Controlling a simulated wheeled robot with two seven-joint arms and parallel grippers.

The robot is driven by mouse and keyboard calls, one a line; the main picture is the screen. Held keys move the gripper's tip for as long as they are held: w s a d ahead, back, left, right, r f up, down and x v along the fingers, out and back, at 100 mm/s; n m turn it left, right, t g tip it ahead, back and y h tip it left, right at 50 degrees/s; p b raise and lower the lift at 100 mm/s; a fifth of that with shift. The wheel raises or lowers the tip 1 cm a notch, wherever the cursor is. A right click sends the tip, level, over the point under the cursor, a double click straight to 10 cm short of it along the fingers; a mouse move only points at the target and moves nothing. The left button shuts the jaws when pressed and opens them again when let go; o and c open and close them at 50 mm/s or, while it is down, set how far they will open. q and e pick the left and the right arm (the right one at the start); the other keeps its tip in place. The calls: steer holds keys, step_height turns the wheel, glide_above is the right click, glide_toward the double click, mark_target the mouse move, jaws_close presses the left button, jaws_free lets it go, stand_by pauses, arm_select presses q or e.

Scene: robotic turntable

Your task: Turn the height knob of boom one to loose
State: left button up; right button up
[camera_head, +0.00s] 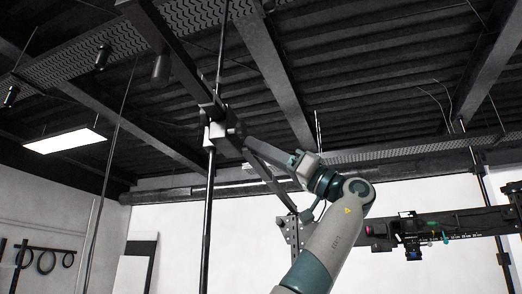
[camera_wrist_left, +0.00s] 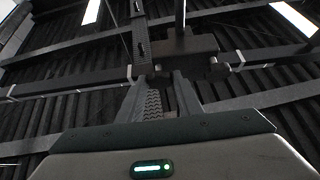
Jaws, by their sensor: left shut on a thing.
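Boom one (camera_head: 182,66) is a dark beam running from the upper left to a clamp block (camera_head: 216,133) on a thin vertical pole (camera_head: 208,215). My left gripper (camera_head: 236,143) reaches up from the lower right, its fingertips at the right side of this block. In the left wrist view, the two fingers (camera_wrist_left: 163,80) point up at the dark block (camera_wrist_left: 187,44) and are shut on a small part at its underside. That part, which I take for the height knob, is mostly hidden by the fingers, so its turn angle cannot be told. My right gripper is not in view.
Another dark boom (camera_head: 468,222) with a small device (camera_head: 410,230) stands at the right, beyond my arm. A lit ceiling panel (camera_head: 65,140) and several beams are overhead. Hoses hang on the left wall. Open space lies below the clamp, left of my arm.

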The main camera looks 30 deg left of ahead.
arm_select(q)
steer(key=o, duration=1)
steer(key=shift+d+f, duration=0.1)
steer(key=b+v, duration=0.2)
steer(key=v, duration=1.5)
steer(key=shift+d+f+b, duration=0.1)
steer(key=shift+d+b, duration=0.05)
steer(key=shift+b, duration=0.25)
